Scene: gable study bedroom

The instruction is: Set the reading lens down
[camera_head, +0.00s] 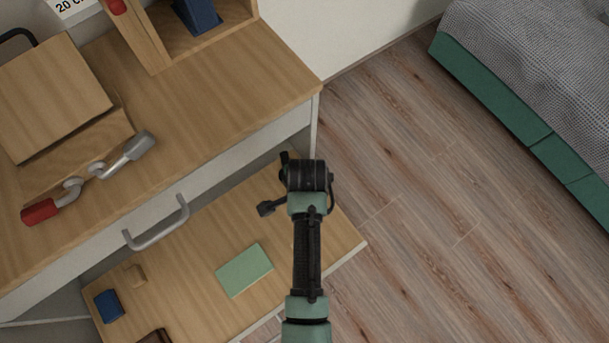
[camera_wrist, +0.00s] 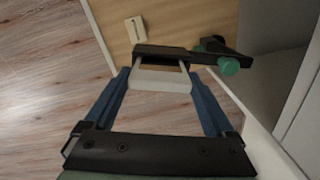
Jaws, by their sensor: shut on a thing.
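My gripper (camera_wrist: 161,84) is shut, its blue fingers on either side of a dark-framed thing with a pale middle, which I take to be the reading lens (camera_wrist: 165,52). A black arm with a green knob sticks out to its right in the wrist view. In the head view my gripper (camera_head: 306,176) hangs over the right end of a low wooden surface (camera_head: 190,272), below the desk edge. My wrist hides the fingertips and most of the lens there. I cannot tell whether the lens touches the wood.
The desktop (camera_head: 225,75) holds a wooden box (camera_head: 55,90) and a red-ended metal tool (camera_head: 40,211). A drawer handle (camera_head: 158,226) juts out. Open floor lies right.

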